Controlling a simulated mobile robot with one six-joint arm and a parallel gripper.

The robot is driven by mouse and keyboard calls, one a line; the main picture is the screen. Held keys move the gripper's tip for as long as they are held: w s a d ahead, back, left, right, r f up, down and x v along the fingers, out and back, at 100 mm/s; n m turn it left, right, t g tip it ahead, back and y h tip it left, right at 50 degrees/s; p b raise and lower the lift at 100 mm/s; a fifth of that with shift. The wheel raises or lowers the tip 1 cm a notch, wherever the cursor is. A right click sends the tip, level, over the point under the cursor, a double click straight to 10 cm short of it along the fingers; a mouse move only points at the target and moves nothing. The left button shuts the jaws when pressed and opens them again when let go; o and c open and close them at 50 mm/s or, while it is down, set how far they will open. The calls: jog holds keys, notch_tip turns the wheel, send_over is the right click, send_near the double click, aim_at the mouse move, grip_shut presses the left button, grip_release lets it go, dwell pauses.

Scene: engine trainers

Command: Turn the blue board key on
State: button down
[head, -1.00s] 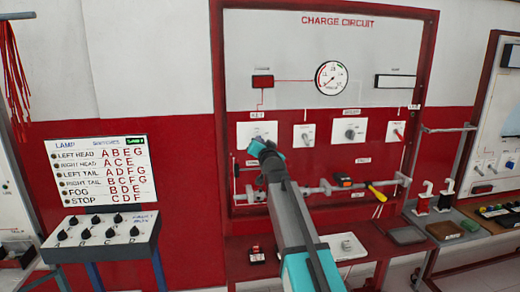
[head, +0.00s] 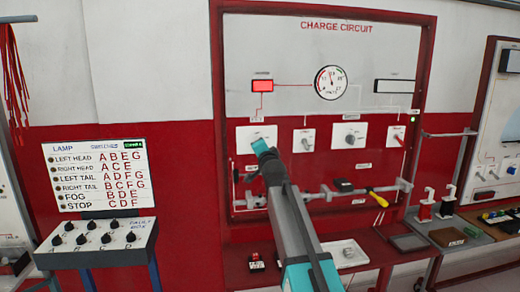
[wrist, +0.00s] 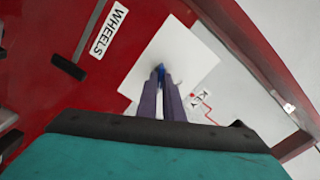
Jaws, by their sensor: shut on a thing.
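The blue key (wrist: 161,71) sits in the middle of a white square plate (wrist: 187,52) beside the label KEY in the wrist view. My gripper (wrist: 161,82) is shut on the key, with one finger on each side. A red lamp (head: 265,86) above the plate is brightly lit. The round gauge (head: 331,82) is to its right.
Other white switch plates, such as the knob plate (head: 350,135), stand right of the key. A rail with a yellow-handled tool (head: 378,199) runs below. A lamp board (head: 98,172) and switch box (head: 98,240) stand at the left.

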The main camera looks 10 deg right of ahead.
jog(key=shift+d, duration=0.1)
jog(key=c, duration=1.9)
grip_release()
jog(key=shift+s, duration=0.1)
jog(key=s+b, duration=0.2)
jog(key=s, duration=1.1)
jog(key=shift+s, duration=0.3)
jog(key=shift+s, duration=0.1)
